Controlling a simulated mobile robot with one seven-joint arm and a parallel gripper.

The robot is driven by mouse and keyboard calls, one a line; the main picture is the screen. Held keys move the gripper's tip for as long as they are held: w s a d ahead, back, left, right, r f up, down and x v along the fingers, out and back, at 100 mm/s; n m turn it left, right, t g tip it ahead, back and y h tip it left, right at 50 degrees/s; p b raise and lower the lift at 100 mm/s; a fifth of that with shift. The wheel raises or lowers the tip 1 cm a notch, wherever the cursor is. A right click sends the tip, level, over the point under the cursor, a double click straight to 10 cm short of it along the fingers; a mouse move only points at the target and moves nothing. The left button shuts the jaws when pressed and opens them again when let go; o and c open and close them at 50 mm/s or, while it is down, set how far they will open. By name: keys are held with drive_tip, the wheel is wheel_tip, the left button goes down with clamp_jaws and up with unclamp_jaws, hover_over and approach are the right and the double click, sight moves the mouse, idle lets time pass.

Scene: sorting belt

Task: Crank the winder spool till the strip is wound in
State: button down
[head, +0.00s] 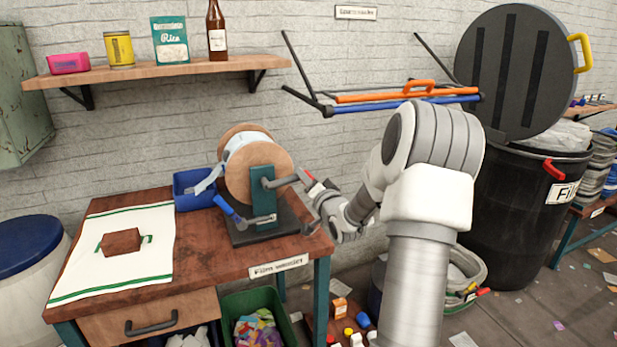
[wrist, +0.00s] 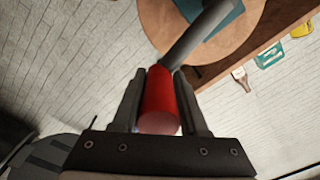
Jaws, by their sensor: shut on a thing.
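The winder spool (head: 238,172) has wooden end discs and stands on a dark base with a teal support (head: 262,195) on the wooden table. A pale blue strip (head: 208,181) is wrapped on the spool, and its free part hangs left towards a blue bin (head: 187,199). A grey crank arm (head: 286,181) sticks out from the spool's right side and ends in a red handle (wrist: 158,98). My gripper (wrist: 161,78) is shut on the red handle, one finger on each side. In the head view, my gripper (head: 313,187) is right of the spool and partly hides the handle.
A lever with a blue grip (head: 226,208) stands before the spool. A white cloth (head: 120,270) with a brown block (head: 121,241) lies on the table's left. A shelf (head: 160,73) hangs above. A black bin (head: 520,215) stands right; a green crate (head: 258,305) is below.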

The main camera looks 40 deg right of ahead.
drive_tip(key=shift+w+a+f+m+b, duration=0.25)
drive_tip(key=shift+a+f+m, duration=0.9)
drive_tip(key=shift+f+m, duration=1.2)
drive_tip(key=shift+w+a+f+m+b, duration=0.3)
drive_tip(key=shift+a+f+m, duration=1.15)
drive_tip(key=shift+m, duration=1.45)
drive_tip(key=shift+w+a+f+m+b, duration=0.1)
drive_tip(key=shift+a+f+m+b, duration=0.5)
drive_tip(key=shift+f+m, duration=1.9)
drive_tip(key=shift+w+a+m, duration=0.2)
drive_tip(key=shift+a+m, duration=0.65)
drive_tip(key=shift+m, duration=0.1)
drive_tip(key=shift+w+a+m, duration=0.2)
drive_tip(key=shift+a+m, duration=0.65)
drive_tip(key=shift+m, duration=0.05)
drive_tip(key=shift+w+a+r+m, duration=0.1)
drive_tip(key=shift+w+a+m, duration=0.1)
drive_tip(key=shift+a+m, duration=0.6)
drive_tip(key=shift+w+a+r+m, duration=0.1)
drive_tip(key=shift+w+a+m, duration=0.05)
drive_tip(key=shift+a+m, duration=0.65)
drive_tip(key=shift+w+a+r+m, duration=0.15)
drive_tip(key=shift+a+r+m, duration=0.05)
drive_tip(key=shift+a+m, duration=0.3)
drive_tip(key=shift+w+a+r+m, duration=0.1)
drive_tip(key=shift+a+r+m, duration=0.1)
drive_tip(key=shift+a+m, duration=0.25)
drive_tip(key=shift+r, duration=0.1)
